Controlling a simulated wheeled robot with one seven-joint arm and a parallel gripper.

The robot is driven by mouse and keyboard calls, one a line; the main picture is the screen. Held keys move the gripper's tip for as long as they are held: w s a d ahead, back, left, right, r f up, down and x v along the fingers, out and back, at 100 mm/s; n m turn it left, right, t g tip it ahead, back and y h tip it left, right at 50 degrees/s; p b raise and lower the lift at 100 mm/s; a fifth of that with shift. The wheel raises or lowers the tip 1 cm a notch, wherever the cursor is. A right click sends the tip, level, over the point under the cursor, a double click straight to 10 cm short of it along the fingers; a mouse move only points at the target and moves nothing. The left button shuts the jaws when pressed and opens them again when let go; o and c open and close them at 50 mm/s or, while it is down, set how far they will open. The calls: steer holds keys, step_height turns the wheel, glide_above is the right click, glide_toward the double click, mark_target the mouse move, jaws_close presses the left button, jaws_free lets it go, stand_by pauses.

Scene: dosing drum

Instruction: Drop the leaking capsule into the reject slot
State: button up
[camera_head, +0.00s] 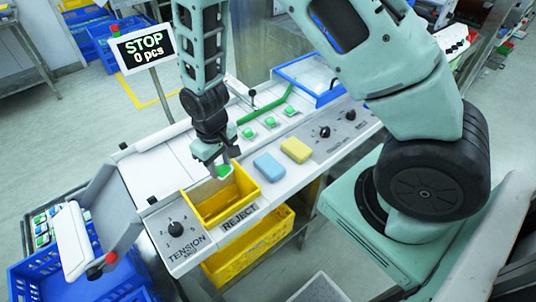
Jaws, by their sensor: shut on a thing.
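My gripper (221,168) hangs over the yellow reject slot (246,184), a bin set into the bench with a "REJECT" label in front of it. The gripper is shut on a small green capsule (223,171), which shows at its tip above the slot's opening. Whether the capsule leaks is too small to tell. The near part of the slot is empty as far as I see; the gripper hides part of its far side.
A blue block (269,167) and a yellow block (296,150) lie right of the slot. A tension knob (175,229) is at its left. A larger yellow bin (250,256) sits below. Blue crates (28,274) stand at lower left. A sign (143,49) reads "STOP 0 pcs".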

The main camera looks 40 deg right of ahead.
steer(key=o, duration=1)
step_height(320, 180, up, 17)
steer(key=b, duration=0.2)
steer(key=shift+r+b, duration=0.15)
steer(key=shift+b, duration=0.15)
steer(key=s+a+n+b, duration=0.1)
steer(key=s+a+n, duration=0.1)
steer(key=s, duration=0.8)
steer(key=s+a+n, duration=0.2)
steer(key=s+a, duration=0.2)
steer(key=s, duration=0.6)
steer(key=shift+a+f+n+y+b, duration=0.15)
steer(key=shift+f+n+y+b, duration=0.15)
steer(key=shift+f+n+b, duration=0.1)
